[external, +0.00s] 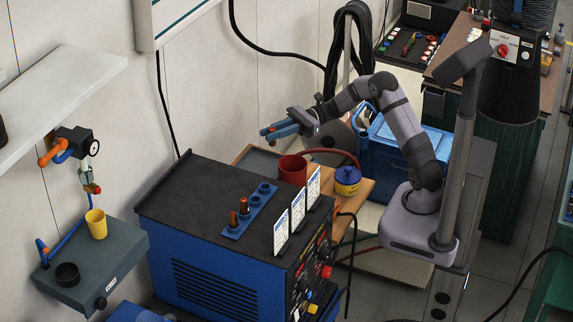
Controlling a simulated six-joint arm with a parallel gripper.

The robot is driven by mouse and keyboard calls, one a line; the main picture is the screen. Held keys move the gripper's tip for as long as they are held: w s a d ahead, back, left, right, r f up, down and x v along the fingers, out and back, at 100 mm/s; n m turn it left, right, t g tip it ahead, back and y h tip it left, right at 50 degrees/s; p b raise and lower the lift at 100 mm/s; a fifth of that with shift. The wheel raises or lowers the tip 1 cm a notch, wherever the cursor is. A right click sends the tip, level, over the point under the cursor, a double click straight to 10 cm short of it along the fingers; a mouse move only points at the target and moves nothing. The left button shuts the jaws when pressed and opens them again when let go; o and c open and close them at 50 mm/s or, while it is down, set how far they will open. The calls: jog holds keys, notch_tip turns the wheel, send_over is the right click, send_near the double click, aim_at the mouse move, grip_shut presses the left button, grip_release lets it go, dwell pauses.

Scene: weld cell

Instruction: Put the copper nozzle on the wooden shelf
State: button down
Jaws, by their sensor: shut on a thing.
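My gripper (268,131) is in the air in the external view, left of my arm and above the back of the welding machine. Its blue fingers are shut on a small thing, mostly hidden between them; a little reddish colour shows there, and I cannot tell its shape. Two copper-brown pieces stand upright in the blue rack (231,232) on the machine: one nearer (233,218) and one farther (244,206). I cannot tell which is a nozzle. A wooden shelf surface (366,190) lies behind the machine, below and right of my gripper.
A red cup (292,170) and a blue-yellow pot (347,181) stand on the wooden surface. White cards (297,209) stand upright on the dark machine top (190,190). A pale wall shelf (70,85) and a yellow cup (97,224) are at left. A blue box (402,150) stands behind.

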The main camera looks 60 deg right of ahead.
jog(key=s+d+f+m+t+h+b, duration=0.2)
jog(key=s+d+f+b, duration=0.1)
jog(key=d, duration=0.4)
jog(key=s+d+f+m+t+h+b, duration=0.1)
jog(key=s+d+f+t+b, duration=0.15)
jog(key=d, duration=0.45)
jog(key=s+d+f+m+t+h+b, duration=0.1)
jog(key=s+d+f+m+h+b, duration=0.1)
jog(key=s+d+f+b, duration=0.35)
jog(key=s+a+r+n+g+y+p, duration=0.1)
jog(key=a+n+y+p, duration=0.1)
jog(key=a, duration=0.1)
jog(key=shift+s+d+f+b, duration=0.15)
jog(key=shift+f+b, duration=0.3)
jog(key=shift+f, duration=2.05)
jog(key=shift+s+d+f+b, duration=0.1)
jog(key=shift+f+b, duration=0.35)
jog(key=shift+f, duration=2)
jog(key=shift+f, duration=0.15)
jog(key=c, duration=1.6)
grip_release()
jog(key=shift+c, duration=0.2)
